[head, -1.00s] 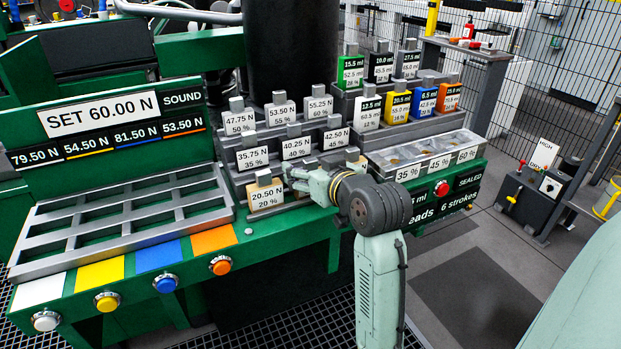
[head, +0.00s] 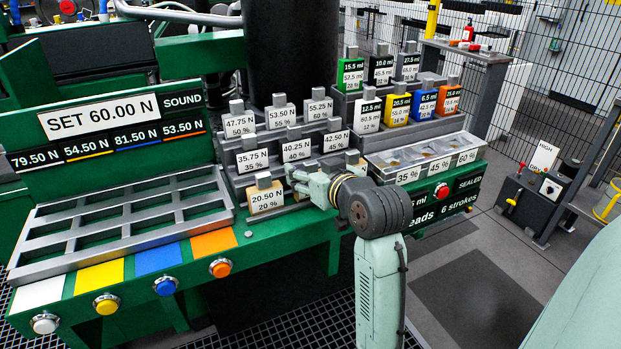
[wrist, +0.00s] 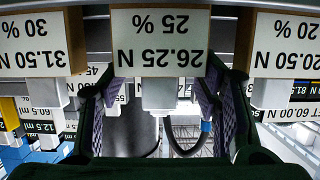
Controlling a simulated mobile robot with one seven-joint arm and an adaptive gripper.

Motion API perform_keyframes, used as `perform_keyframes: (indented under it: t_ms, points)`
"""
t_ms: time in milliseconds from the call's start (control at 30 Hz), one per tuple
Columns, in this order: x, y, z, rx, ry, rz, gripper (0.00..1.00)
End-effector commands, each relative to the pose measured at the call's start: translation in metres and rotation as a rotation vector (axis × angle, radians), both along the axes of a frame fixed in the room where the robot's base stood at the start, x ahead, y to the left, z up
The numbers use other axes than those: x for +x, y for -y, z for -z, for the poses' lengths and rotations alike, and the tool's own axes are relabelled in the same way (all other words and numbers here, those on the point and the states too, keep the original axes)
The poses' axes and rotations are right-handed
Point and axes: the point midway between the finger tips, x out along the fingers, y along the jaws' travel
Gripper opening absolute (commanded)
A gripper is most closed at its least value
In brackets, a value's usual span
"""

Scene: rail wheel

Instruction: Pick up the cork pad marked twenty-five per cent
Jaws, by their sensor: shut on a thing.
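The cork pad marked 25 % and 26.25 N (wrist: 160,45) is at the top middle of the wrist view, its label upside down, with cork showing along its edge. In the head view my gripper (head: 298,177) is at the front row of the stepped rack, just right of the 20 % pad (head: 265,197).
The 30 % pad (wrist: 38,44) and the 20 % pad stand close on either side. Rows of higher-marked pads, such as 40 % (head: 297,150), rise behind. An empty grey slotted tray (head: 130,222) is at left. A tray marked 35, 45 and 60 % (head: 425,160) is at right.

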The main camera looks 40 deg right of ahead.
Motion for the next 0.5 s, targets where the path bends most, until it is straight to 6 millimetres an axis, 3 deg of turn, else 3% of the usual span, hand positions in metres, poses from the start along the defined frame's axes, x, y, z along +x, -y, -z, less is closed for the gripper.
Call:
perform_keyframes:
  t_ms: [267,433,500]
  points:
    - [0.0,0.0,-0.014,-0.002,0.001,-0.001,0.28]
    - [0.001,-0.001,-0.037,-0.005,0.003,-0.001,0.28]
    - [-0.013,-0.008,-0.035,-0.003,0.002,-0.001,0.28]
